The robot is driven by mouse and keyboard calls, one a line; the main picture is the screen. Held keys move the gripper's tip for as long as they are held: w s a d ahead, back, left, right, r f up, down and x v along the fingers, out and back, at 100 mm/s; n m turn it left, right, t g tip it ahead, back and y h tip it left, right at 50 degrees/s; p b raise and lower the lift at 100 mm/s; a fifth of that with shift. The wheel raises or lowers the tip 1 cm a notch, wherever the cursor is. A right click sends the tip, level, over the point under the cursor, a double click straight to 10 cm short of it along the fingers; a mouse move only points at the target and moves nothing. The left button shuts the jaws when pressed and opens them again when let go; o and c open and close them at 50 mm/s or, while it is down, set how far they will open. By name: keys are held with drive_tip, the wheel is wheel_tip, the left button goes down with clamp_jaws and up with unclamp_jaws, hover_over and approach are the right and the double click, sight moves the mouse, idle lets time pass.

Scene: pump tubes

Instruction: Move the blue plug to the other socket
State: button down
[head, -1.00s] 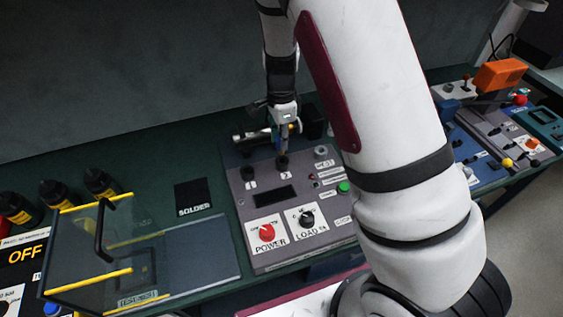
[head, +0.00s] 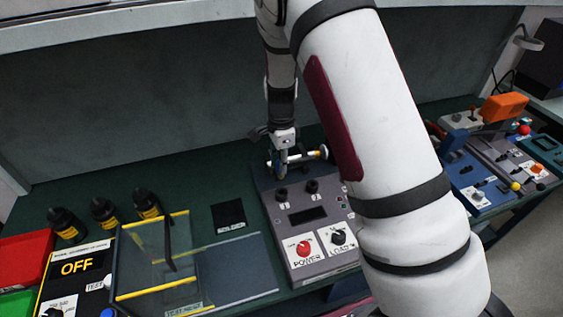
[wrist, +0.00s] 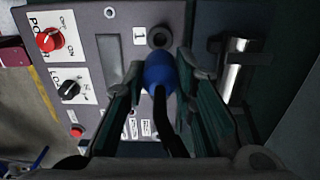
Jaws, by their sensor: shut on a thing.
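My gripper (head: 282,172) points down over the back of the grey panel (head: 300,268). In the wrist view my gripper (wrist: 162,76) is shut on the blue plug (wrist: 159,70), a rounded blue body with a dark cable running back toward the camera. The dark round socket marked 1 (wrist: 159,37) shows empty just beyond the plug. In the head view the left socket (head: 281,194) and the right socket (head: 312,187) both show as dark rings. The gripper is behind and above the left one. The plug and fingers hide the second socket in the wrist view.
A metal cylinder (wrist: 234,70) lies behind the sockets, close to the fingers. The red POWER knob (head: 303,247) and black LOAD knob (head: 338,237) are at the panel's front. A clear yellow-edged cover (head: 150,255) stands left.

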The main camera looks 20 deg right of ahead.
sight(281, 177)
drive_tip(key=shift+f+b, duration=0.65)
drive_tip(key=shift+f, duration=2.25)
drive_tip(key=shift+f+b, duration=0.55)
drive_tip(key=shift+f, duration=1.3)
drive_tip(key=c, duration=1.2)
unclamp_jaws()
drive_tip(key=shift+c, duration=0.2)
drive_tip(key=shift+r, duration=0.15)
wheel_tip(281, 177, up, 12)
drive_tip(key=shift+f, duration=0.2)
drive_tip(key=shift+r, duration=0.1)
